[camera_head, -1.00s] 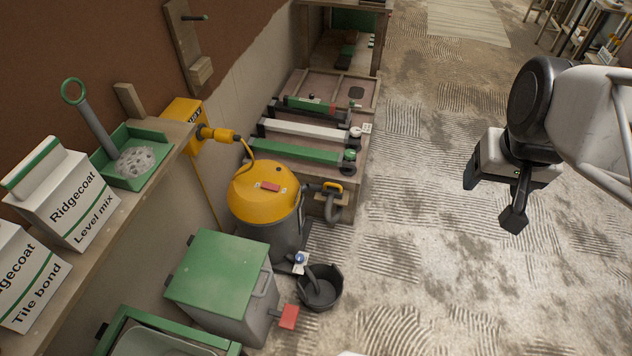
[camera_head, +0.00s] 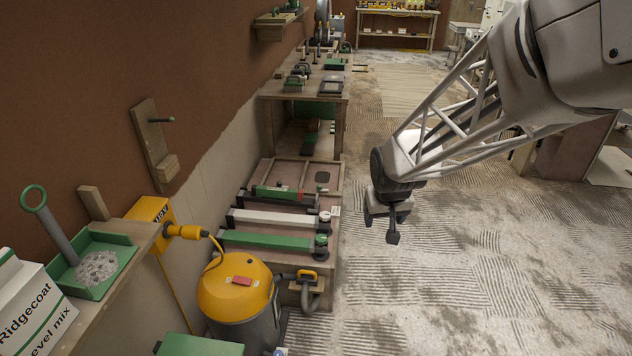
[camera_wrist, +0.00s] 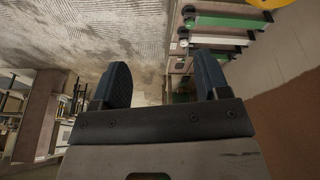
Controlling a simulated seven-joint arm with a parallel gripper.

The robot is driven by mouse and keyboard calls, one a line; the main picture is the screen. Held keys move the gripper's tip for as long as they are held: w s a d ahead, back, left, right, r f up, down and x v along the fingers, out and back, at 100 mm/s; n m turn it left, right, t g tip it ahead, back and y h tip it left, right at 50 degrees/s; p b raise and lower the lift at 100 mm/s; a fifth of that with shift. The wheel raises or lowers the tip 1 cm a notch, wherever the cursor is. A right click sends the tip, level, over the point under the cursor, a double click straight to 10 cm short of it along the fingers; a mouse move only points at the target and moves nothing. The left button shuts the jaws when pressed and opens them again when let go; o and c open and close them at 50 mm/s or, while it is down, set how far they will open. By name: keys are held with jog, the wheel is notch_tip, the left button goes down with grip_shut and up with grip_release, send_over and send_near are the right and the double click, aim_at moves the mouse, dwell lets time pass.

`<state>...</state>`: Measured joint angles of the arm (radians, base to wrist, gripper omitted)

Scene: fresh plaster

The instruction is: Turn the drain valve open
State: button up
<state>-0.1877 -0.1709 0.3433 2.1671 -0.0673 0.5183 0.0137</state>
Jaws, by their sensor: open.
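The yellow-topped vacuum drum (camera_head: 236,285) stands on the floor by the left wall in the head view, its grey lower body cut by the bottom edge. My gripper (camera_head: 381,229) hangs over the floor, right of the drum and apart from everything. In the wrist view my gripper (camera_wrist: 161,68) has its two dark fingers spread with nothing between them.
A low rack with green and white levels (camera_head: 272,217) stands behind the drum. A shelf (camera_head: 108,283) with a green tray (camera_head: 95,266) juts in at left. Textured floor (camera_head: 450,290) is clear at right.

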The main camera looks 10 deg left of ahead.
jog(key=w+a+f+n, duration=0.1)
jog(key=w+a+f, duration=0.35)
jog(key=f, duration=0.45)
jog(key=w+a+f+n+y, duration=0.1)
jog(key=w+a+f, duration=0.3)
jog(key=a+f, duration=0.3)
jog(key=w+a+f+n, duration=0.1)
jog(key=w+a+f, duration=0.3)
jog(key=f, duration=0.6)
jog(key=n+y, duration=0.2)
jog(key=n, duration=0.1)
send_over(278, 354)
jog(key=s+d, duration=0.2)
notch_tip(278, 354, down, 49)
jog(key=shift+r, duration=0.1)
jog(key=shift+w+f, duration=0.1)
jog(key=shift+f, duration=0.1)
jog(key=shift+x, duration=3.65)
